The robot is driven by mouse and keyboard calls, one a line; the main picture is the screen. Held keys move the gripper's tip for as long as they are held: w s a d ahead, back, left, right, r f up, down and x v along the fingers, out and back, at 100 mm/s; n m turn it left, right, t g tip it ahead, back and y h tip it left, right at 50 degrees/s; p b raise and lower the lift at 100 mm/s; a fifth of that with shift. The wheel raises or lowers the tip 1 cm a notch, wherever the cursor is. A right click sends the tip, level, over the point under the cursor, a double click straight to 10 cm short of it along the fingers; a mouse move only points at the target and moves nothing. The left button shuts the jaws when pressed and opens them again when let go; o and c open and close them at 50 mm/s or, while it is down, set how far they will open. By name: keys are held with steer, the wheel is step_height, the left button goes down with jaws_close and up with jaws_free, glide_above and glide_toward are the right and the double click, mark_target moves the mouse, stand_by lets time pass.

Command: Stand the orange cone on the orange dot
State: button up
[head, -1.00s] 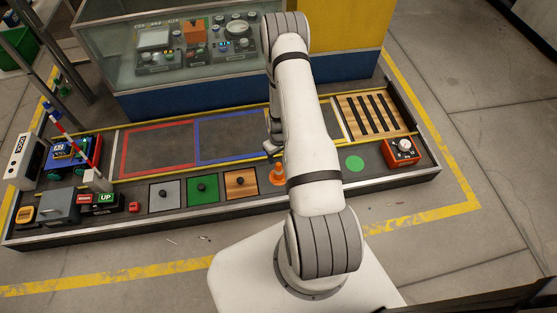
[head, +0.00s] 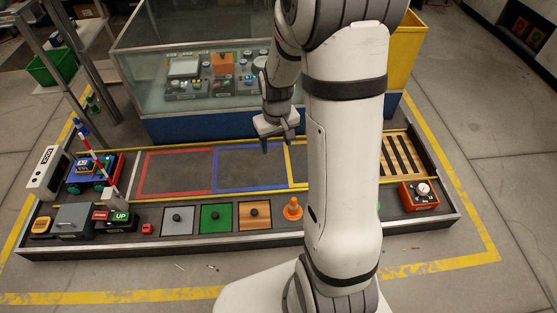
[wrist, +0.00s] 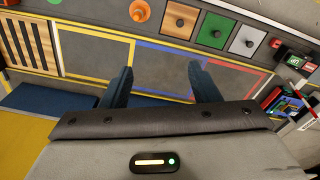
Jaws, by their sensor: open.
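The orange cone (head: 292,209) stands upright on the dark bench strip, just right of the wooden knob panel, in the head view. It also shows from above at the top edge of the wrist view (wrist: 139,11). I see no separate orange dot; I cannot tell whether one lies under the cone or behind my arm. My gripper (head: 278,146) is open and empty, raised above the bench beyond the cone, near the blue-outlined area. Its two fingers also show wide apart in the wrist view (wrist: 160,70).
A green dot (head: 379,207) is mostly hidden by my arm. Knob panels in grey, green (head: 216,217) and wood (head: 254,214) line the front. A red dial box (head: 420,194) and slatted panel (head: 403,155) are right. A glass cabinet (head: 150,65) stands behind. The outlined areas are clear.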

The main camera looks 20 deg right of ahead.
steer(key=s+a+r, duration=0.3)
steer(key=s+r, duration=0.3)
steer(key=s, duration=0.2)
steer(key=s+a+r, duration=0.2)
steer(key=s+r, duration=0.5)
steer(key=s, duration=0.1)
steer(key=shift+s+a+m+t, duration=0.2)
steer(key=shift+a+m+t, duration=0.1)
steer(key=shift+a, duration=0.1)
steer(key=shift+c, duration=0.4)
